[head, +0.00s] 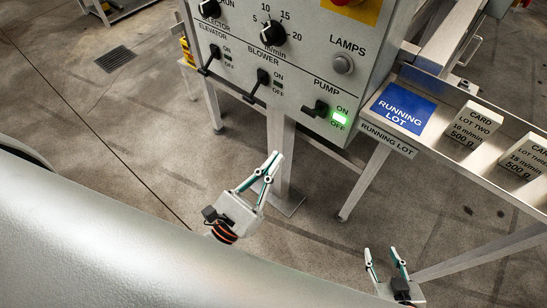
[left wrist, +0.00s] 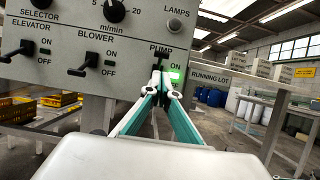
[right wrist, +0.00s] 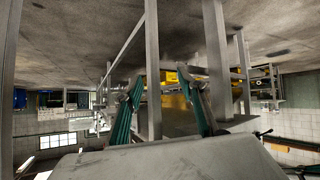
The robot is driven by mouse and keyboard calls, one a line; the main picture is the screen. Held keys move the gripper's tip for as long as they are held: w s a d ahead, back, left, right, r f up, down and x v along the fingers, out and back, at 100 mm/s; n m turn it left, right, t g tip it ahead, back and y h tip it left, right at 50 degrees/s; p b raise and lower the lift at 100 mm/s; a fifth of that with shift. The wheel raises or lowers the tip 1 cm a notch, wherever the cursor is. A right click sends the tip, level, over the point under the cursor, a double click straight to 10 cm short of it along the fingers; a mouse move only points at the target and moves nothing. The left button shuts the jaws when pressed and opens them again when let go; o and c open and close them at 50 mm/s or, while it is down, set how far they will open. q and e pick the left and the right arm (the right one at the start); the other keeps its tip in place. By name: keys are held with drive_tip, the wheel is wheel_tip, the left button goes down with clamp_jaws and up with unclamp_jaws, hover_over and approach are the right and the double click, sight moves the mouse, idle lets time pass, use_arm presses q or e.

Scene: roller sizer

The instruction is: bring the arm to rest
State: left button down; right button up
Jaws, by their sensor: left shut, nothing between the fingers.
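My left gripper (head: 274,157) is shut and empty in the head view, below the control panel (head: 228,83) and apart from it. In the left wrist view its fingertips (left wrist: 161,72) meet in front of the pump switch and partly hide it. The pump switch (head: 316,110) has a lit green lamp (head: 340,118) beside it in the head view. My right gripper (head: 380,251) is low at the bottom right of the head view, its fingers apart and nothing between them. The right wrist view also shows its fingers (right wrist: 161,78) spread.
The blower switch (head: 263,77) and elevator switch (head: 212,54) sit on the panel, with a speed dial (head: 272,33) above. A metal shelf (head: 450,97) at the right holds a blue running lot plate (head: 403,106) and white card blocks (head: 471,122). Panel and shelf legs reach the floor.

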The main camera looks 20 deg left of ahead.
drive_tip(key=shift+f, duration=0.1)
use_arm(q)
drive_tip(key=s+d+r+m+g+h, duration=0.1)
drive_tip(key=d+r+m+g+h, duration=0.15)
drive_tip(key=d+m, duration=0.6)
wheel_tip(320, 180, down, 6)
drive_tip(key=a+m+g+p, duration=0.1)
drive_tip(key=m+g, duration=0.2)
drive_tip(key=m, duration=1.2)
drive_tip(key=s+a+f+m+g+y, duration=0.2)
drive_tip(key=a+f+m+y, duration=0.2)
drive_tip(key=f, duration=0.5)
drive_tip(key=s+a+f+m+g+y+p, duration=0.1)
drive_tip(key=s+a+f+m+g+y, duration=0.2)
drive_tip(key=a+f+m, duration=0.6)
drive_tip(key=shift+s+a+y, duration=0.2)
drive_tip(key=shift+a+y, duration=0.15)
drive_tip(key=shift+a, duration=0.8)
use_arm(e)
drive_tip(key=shift+s+a+r, duration=0.25)
drive_tip(key=shift+s+r, duration=0.15)
drive_tip(key=shift+s, duration=0.05)
use_arm(q)
drive_tip(key=shift+f, duration=0.1)
use_arm(e)
drive_tip(key=shift+w+r, duration=0.1)
drive_tip(key=shift+r, duration=0.15)
